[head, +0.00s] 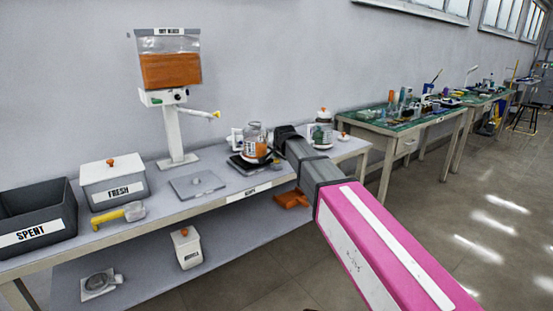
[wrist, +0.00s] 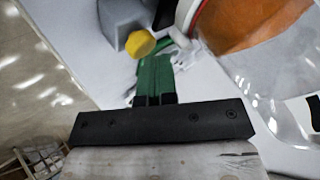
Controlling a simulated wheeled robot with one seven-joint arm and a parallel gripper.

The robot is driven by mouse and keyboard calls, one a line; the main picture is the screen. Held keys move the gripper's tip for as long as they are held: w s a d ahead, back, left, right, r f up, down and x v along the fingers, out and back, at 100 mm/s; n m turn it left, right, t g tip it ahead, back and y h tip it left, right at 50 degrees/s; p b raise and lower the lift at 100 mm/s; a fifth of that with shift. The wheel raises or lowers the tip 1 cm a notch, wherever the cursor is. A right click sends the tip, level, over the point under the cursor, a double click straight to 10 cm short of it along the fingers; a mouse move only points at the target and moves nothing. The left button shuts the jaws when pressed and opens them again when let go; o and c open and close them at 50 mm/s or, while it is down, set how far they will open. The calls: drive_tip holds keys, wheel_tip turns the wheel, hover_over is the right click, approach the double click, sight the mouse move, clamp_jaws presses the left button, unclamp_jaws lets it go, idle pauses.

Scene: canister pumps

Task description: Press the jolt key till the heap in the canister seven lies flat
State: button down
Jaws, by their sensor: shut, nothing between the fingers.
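A clear canister (head: 256,139) with orange contents stands on a dark base (head: 246,166) on the bench. I cannot read a seven on it, and the shape of its heap is too small to tell. In the wrist view the canister (wrist: 245,28) fills the upper right, its orange contents seen close. A round yellow knob (wrist: 140,43), possibly the jolt key, sits beside a grey housing (wrist: 122,18). My gripper (wrist: 154,62) has its green fingers shut and empty, close beside the knob; I cannot tell if they touch. In the head view my arm hides the fingertips.
A second glass jar (head: 321,132) stands behind my wrist. To the left are a hopper (head: 168,70) of orange material on a stand, a grey plate (head: 198,185), a FRESH box (head: 113,185), a yellow-handled tool (head: 118,216) and a SPENT bin (head: 37,225).

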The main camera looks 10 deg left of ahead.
sight(278, 159)
drive_tip(key=shift+r, duration=1.1)
drive_tip(key=shift+r, duration=0.1)
wheel_tip(278, 159, up, 5)
drive_tip(key=shift+f, duration=0.1)
idle(0.5)
